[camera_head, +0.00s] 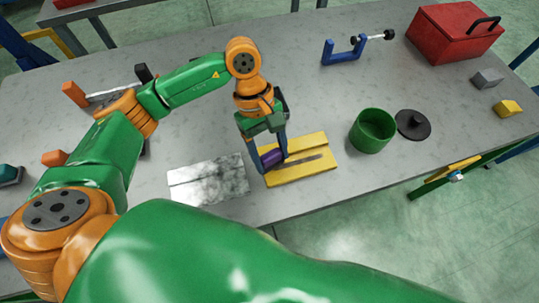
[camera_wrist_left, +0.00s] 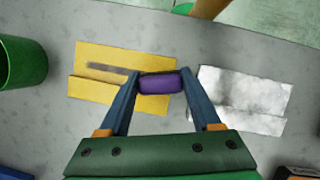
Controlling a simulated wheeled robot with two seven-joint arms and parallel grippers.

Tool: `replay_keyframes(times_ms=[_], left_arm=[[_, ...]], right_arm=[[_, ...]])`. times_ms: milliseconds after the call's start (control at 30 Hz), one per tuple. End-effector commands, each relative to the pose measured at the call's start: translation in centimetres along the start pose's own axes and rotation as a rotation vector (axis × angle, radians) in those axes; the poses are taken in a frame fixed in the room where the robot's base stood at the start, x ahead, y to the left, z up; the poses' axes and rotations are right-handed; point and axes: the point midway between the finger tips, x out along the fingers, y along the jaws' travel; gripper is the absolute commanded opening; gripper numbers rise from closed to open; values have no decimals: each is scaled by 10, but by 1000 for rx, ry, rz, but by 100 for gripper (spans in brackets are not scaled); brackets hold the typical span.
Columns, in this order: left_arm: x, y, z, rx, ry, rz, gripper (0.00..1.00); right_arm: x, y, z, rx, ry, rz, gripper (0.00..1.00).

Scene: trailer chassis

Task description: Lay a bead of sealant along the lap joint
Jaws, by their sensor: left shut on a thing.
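My left gripper (camera_head: 272,163) is shut on a small purple block-like thing (camera_wrist_left: 160,84), held crosswise between its fingertips. In the head view it is over the left part of a yellow panel (camera_head: 315,167) made of two overlapping strips. A dark grey streak (camera_head: 300,161) runs along part of this panel. In the left wrist view the purple thing (camera_wrist_left: 158,88) overlaps the panel's edge; I cannot tell whether it touches. Beside the panel lies a mottled silver-white panel (camera_head: 207,180), also with a lap seam. My right gripper is out of view.
A green pot (camera_head: 372,131) and a dark lid (camera_head: 412,124) stand right of the yellow panel. A red toolbox (camera_head: 452,33), a blue bracket (camera_head: 342,52), a grey block (camera_head: 487,78) and a yellow block (camera_head: 507,108) are farther off. The grey table's (camera_head: 300,100) middle back is clear.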

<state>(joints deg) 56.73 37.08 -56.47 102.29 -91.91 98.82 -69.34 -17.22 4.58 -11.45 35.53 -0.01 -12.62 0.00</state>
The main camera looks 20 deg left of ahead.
Motion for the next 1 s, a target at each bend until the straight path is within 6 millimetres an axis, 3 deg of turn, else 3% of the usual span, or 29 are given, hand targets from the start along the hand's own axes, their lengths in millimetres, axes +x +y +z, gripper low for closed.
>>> replay_keyframes(times_ms=[500,1000], left_arm=[[-44,2,20,-11,0,6,13],[-46,2,21,-13,-1,6,13]], right_arm=[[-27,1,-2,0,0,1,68],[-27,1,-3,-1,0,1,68]])
